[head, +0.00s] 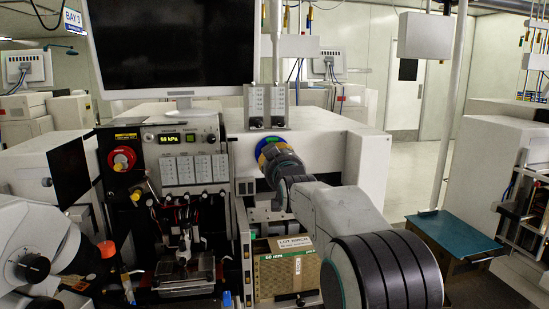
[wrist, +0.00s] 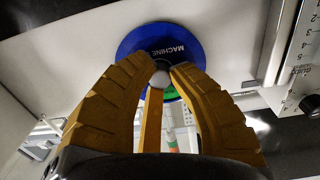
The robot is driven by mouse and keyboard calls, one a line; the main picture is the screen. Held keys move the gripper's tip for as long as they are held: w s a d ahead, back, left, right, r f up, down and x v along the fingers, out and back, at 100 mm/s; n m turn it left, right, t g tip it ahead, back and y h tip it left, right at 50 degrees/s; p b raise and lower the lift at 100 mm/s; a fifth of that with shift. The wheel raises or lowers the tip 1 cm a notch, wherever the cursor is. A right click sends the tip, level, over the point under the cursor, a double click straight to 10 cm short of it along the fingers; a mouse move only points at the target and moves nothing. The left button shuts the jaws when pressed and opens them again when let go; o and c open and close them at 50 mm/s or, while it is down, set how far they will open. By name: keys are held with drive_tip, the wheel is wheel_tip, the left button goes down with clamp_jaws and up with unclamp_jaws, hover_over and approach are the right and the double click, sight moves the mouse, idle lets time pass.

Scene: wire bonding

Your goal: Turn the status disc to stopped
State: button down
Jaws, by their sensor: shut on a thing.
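The status disc (wrist: 150,38) shows in the wrist view as a blue disc with the word MACHINE on it, upright against a pale panel. A green part shows at its lower edge. A white knob (wrist: 160,79) stands out from its middle.
A monitor (head: 170,45) stands above the machine. A control panel with a red knob (head: 122,159) is left of the disc. A labelled box (head: 285,275) sits below my arm. A blue-topped table (head: 455,240) stands at right, with open floor behind it.

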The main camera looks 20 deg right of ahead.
drive_tip(key=shift+r+m+b, duration=0.2)
drive_tip(key=shift+m+b, duration=4)
drive_tip(key=shift+m, duration=1.7)
drive_tip(key=c, duration=1.1)
unclamp_jaws()
drive_tip(key=shift+f, duration=0.15)
drive_tip(key=shift+v, duration=6)
